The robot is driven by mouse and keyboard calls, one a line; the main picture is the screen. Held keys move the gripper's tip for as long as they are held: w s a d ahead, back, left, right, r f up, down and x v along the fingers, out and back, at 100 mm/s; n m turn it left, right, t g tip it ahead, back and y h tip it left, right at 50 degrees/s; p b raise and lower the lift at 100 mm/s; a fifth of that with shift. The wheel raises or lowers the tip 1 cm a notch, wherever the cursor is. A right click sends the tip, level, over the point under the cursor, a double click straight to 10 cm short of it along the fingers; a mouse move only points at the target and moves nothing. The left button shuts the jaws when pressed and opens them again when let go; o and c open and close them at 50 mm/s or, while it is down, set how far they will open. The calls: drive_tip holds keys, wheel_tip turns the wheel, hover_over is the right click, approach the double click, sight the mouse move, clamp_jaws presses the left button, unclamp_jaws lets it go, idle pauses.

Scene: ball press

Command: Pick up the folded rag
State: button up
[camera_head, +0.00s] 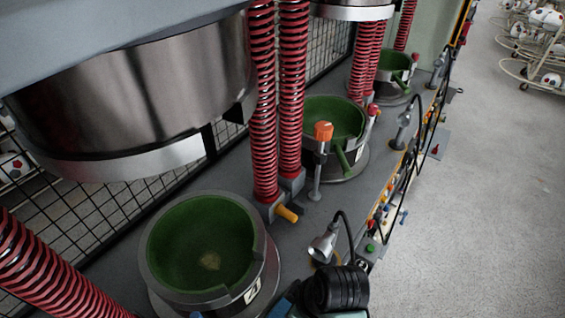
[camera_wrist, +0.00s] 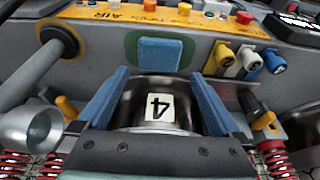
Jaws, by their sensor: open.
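In the wrist view a small flat blue rectangle (camera_wrist: 160,54) lies on a rounded green patch (camera_wrist: 132,46), below the yellow control strip; it looks like the folded rag. My gripper (camera_wrist: 160,72) is open, with one blue finger at each side of the picture's middle. The rag shows just beyond the fingertips, roughly centred between them, and nothing is held. I cannot tell how far the fingertips are from it. In the head view my dark wrist shows at the bottom edge, and I cannot make out the rag there.
A steel mould with a "4" label (camera_wrist: 160,107) shows between my fingers. In the head view its green bowl (camera_head: 205,243) stands left of my wrist. A lamp (camera_head: 325,243) on a bent neck and red springs (camera_head: 262,110) stand close by. Open floor (camera_head: 490,200) lies right.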

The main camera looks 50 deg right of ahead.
drive_tip(key=shift+p+x, duration=0.75)
drive_tip(key=shift+x, duration=2.45)
drive_tip(key=shift+s, duration=0.15)
drive_tip(key=c, duration=1.2)
wheel_tip(320, 180, up, 10)
drive_tip(key=b, duration=0.1)
